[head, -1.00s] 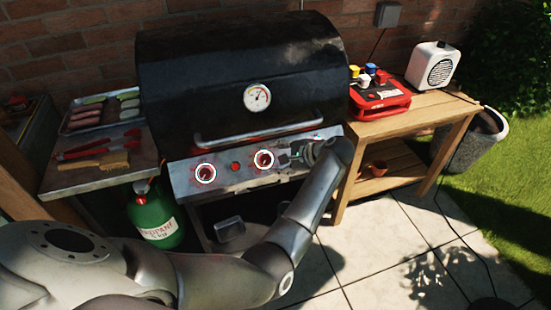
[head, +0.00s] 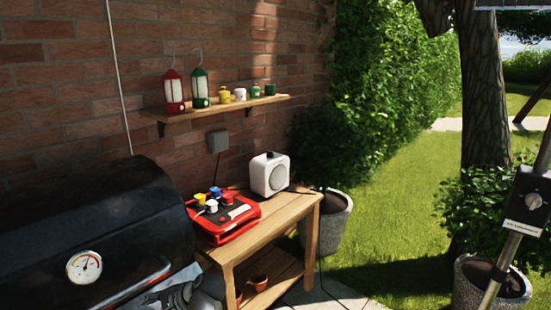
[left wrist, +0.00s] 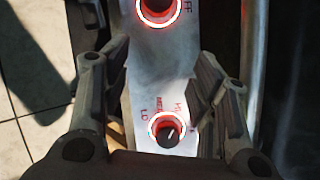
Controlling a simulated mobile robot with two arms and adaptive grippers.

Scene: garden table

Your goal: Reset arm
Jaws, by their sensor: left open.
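My left gripper (left wrist: 160,62) is open in the left wrist view, its two fingers spread in front of the grill's control panel (left wrist: 160,75). A black knob (left wrist: 170,135) with a glowing red ring shows between the fingers. A second lit knob (left wrist: 158,10) is partly cut off at the top edge. I see nothing held between the fingers; how far they are from the panel is hard to tell. In the head view a grey part of my arm shows low beside the black grill (head: 90,225). My right gripper is in neither view.
A wooden side table (head: 285,215) beside the grill bears a red case (head: 240,222) with coloured knobs and a white speaker-like box (head: 270,174). A wall shelf (head: 215,110) holds lanterns and small pots. Planters (head: 328,220) and open lawn lie to the right.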

